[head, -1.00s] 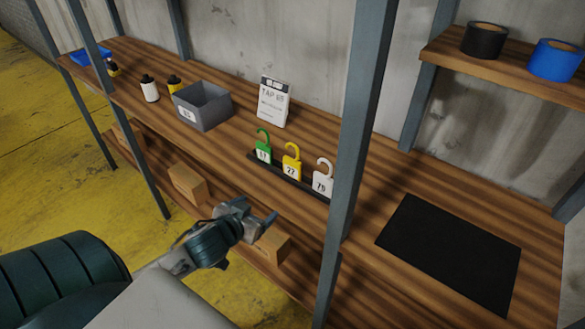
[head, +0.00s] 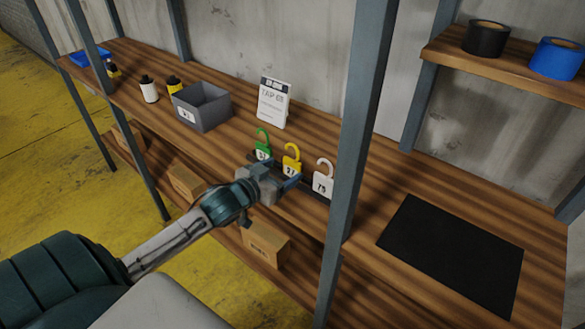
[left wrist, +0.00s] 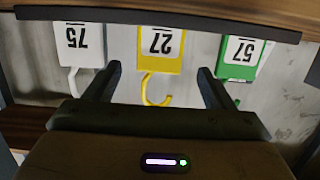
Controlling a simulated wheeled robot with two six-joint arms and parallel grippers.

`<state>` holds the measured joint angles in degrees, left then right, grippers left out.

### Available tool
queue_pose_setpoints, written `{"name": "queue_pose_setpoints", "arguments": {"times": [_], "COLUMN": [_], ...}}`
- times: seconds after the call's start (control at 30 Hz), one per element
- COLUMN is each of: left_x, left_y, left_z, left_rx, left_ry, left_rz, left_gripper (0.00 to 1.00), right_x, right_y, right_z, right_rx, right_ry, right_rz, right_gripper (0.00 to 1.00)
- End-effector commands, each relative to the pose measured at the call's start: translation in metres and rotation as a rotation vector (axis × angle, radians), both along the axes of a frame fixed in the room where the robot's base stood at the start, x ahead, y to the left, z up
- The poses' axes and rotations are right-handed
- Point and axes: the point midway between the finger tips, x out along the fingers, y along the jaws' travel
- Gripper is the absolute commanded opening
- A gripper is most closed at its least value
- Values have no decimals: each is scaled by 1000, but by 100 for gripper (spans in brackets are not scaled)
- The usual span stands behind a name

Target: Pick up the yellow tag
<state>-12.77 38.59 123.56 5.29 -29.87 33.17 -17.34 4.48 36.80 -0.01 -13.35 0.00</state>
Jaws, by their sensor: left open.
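The yellow tag (head: 291,158), with a hooked top and the number 27, stands upright in a dark rack (head: 318,190) on the wooden shelf. It is between a green tag (head: 263,147) on its left and a white tag (head: 323,179) on its right. My left gripper (head: 288,180) is just in front of the yellow tag and hides its lower part. In the left wrist view the yellow tag (left wrist: 160,50) appears upside down, between and beyond the open fingers of the left gripper (left wrist: 158,80). The fingers hold nothing. My right gripper is not in view.
A grey post (head: 358,120) rises right of the white tag. A grey bin (head: 203,107) and a sign (head: 273,102) stand behind and left of the tags. A black mat (head: 452,255) lies on the right. Cardboard boxes sit on the lower shelf.

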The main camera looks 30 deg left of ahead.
Motion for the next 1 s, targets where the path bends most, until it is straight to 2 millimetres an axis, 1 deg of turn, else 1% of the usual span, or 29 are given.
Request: {"name": "queue_pose_setpoints", "arguments": {"times": [0.17,0.43,0.53,0.77,0.9,0.97,1.0], "left_x": [12,44,50,50,50,50,50], "left_y": [-1,-4,-5,-5,-5,-5,-5], "left_z": [-3,-14,-15,-16,-16,-16,-16], "left_rx": [-5,-3,-1,1,1,1,1], "left_ry": [-1,0,0,1,1,1,1], "left_rz": [3,3,1,1,1,1,1], "left_gripper": [77,77,77,77,49,37,30], "right_x": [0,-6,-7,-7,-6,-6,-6], "right_y": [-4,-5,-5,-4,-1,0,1], "right_z": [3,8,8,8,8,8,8], "right_rx": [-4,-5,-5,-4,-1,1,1], "right_ry": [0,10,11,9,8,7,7], "right_rz": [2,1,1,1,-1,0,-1], "right_gripper": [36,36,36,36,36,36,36]}}
